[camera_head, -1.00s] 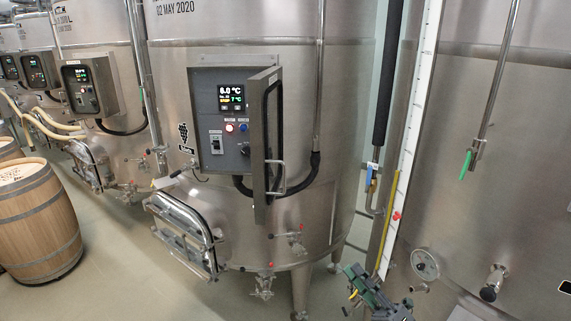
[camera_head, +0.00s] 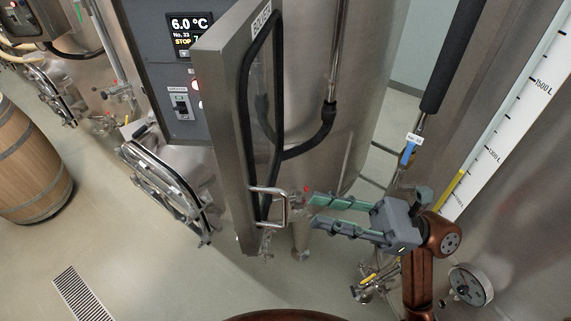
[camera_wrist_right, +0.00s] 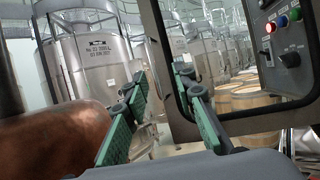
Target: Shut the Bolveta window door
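The Bolveta window door (camera_head: 229,130) is a grey-framed panel with a clear pane and black seal. It stands swung open from the control box (camera_head: 172,75) on the steel vat. Its metal handle (camera_head: 271,206) is low on the frame. My right gripper (camera_head: 312,207) is open, its green-padded fingers pointing left at the handle, close to it, with nothing seen between them. In the right wrist view the fingers (camera_wrist_right: 160,105) are apart, and the door frame (camera_wrist_right: 167,75) rises beyond them, with the control box (camera_wrist_right: 285,50) at right. My left gripper is not in view.
A vat hatch (camera_head: 165,185) is below the control box. A pressure gauge (camera_head: 470,286) and a level scale (camera_head: 510,110) are on the vat at right. A wooden barrel (camera_head: 30,165) stands at left. A floor drain (camera_head: 80,295) lies in clear floor.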

